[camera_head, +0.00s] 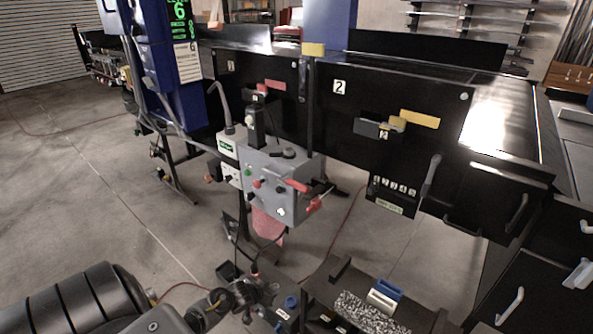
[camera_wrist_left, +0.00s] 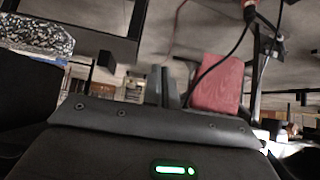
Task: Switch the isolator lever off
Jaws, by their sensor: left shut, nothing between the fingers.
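The grey control box (camera_head: 270,175) stands in front of the black conveyor side in the head view. A red-handled lever (camera_head: 297,185) sticks out from its right face, and a second red grip (camera_head: 315,204) sits just below it. I cannot tell which one is the isolator lever. My left gripper (camera_head: 265,290) is low in front of the box, apart from it. In the left wrist view its two fingers (camera_wrist_left: 165,86) are together with nothing between them. The levers are not clear in that view. My right gripper is not in view.
A pink-red block-like thing (camera_head: 267,224) hangs or stands below the box; it also shows beside my fingers in the wrist view (camera_wrist_left: 217,83). A tray of speckled material (camera_head: 365,313) is at lower right. A black cable runs below the box. Open floor lies left.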

